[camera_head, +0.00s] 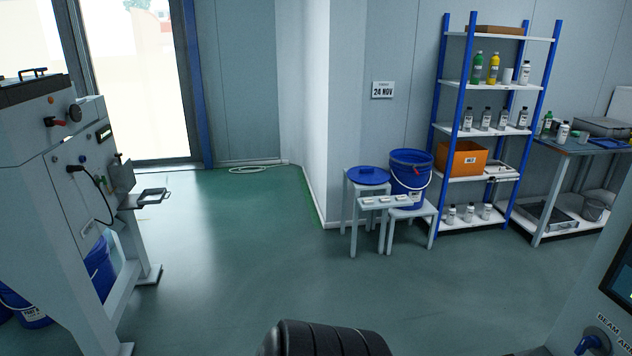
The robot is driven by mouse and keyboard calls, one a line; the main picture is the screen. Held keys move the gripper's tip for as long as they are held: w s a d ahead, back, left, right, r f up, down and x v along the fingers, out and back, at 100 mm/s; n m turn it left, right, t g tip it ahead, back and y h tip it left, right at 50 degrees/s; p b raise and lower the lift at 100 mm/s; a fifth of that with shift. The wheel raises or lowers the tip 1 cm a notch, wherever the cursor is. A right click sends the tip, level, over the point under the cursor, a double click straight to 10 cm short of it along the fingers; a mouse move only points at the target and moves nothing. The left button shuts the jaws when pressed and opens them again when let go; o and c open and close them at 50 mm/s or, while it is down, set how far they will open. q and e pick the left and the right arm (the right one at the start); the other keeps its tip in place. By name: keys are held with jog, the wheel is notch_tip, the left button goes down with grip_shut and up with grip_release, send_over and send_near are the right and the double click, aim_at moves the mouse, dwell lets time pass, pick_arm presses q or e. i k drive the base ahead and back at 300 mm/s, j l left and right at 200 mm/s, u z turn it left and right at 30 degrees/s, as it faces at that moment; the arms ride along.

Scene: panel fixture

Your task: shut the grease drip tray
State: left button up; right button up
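A grey machine (45,165) stands at the left with its panel face turned to the right. A small grey tray (130,203) juts out from this face at mid height, with a dark-edged front part at its outer end. It looks pulled out and appears to be the drip tray; no label on it can be read. A small upright plate (122,177) is just above its inner end. Neither of my grippers shows. A dark rounded part at the bottom middle seems to be mine and does not touch the tray.
Open green floor (220,260) lies right of the machine. Blue buckets (100,268) stand under it. Stools with a blue bucket (410,172) and a shelf rack (480,130) stand at the back right. A grey console (600,300) fills the lower right corner.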

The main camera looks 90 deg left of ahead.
aim_at(153, 196)
jog(key=u, duration=2.8)
